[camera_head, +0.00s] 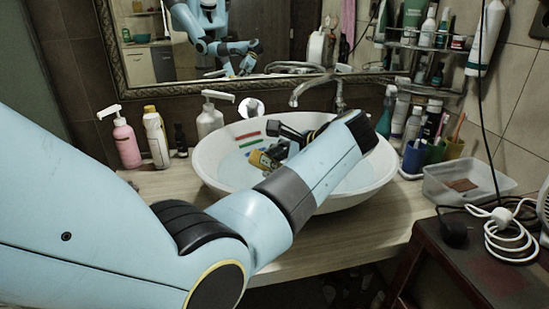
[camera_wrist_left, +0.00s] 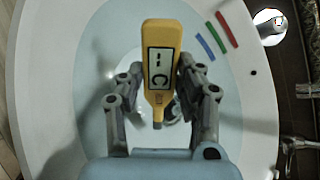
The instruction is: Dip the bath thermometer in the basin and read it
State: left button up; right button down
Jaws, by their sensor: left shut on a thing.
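The yellow bath thermometer (camera_head: 258,159) is over the inside of the white basin (camera_head: 205,169) in the head view. My left gripper (camera_head: 277,153) is shut on it, and my forearm hides part of both. In the left wrist view the thermometer (camera_wrist_left: 153,32) sits between the two grey fingers, its narrow dark tip toward the palm. Its white display faces the camera, with dark dashes and a C-like mark. Pale blue water (camera_head: 232,172) lies in the basin; I cannot tell whether the thermometer touches it. My right gripper is not in view.
Red, green and blue bars (camera_wrist_left: 216,38) show on the basin's inner wall. A tap (camera_head: 318,85) reaches over the back rim. A pink bottle (camera_head: 125,143) and other bottles stand left; cups (camera_head: 413,157) and a clear tray (camera_head: 468,180) stand right. The counter front (camera_head: 345,240) is bare.

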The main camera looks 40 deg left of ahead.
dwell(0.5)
pick_arm(q)
jog(key=shift+w+d, duration=0.1)
jog(key=shift+w+d, duration=0.35)
jog(key=shift+w, duration=0.05)
jog(key=shift+s+a+p, duration=0.15)
jog(key=shift+p, duration=0.2)
jog(key=shift+s+a+p, duration=0.3)
jog(key=shift+s+p, duration=0.05)
jog(key=shift+p, duration=0.25)
jog(key=shift+w+d, duration=0.15)
jog(key=shift+w+d, duration=0.3)
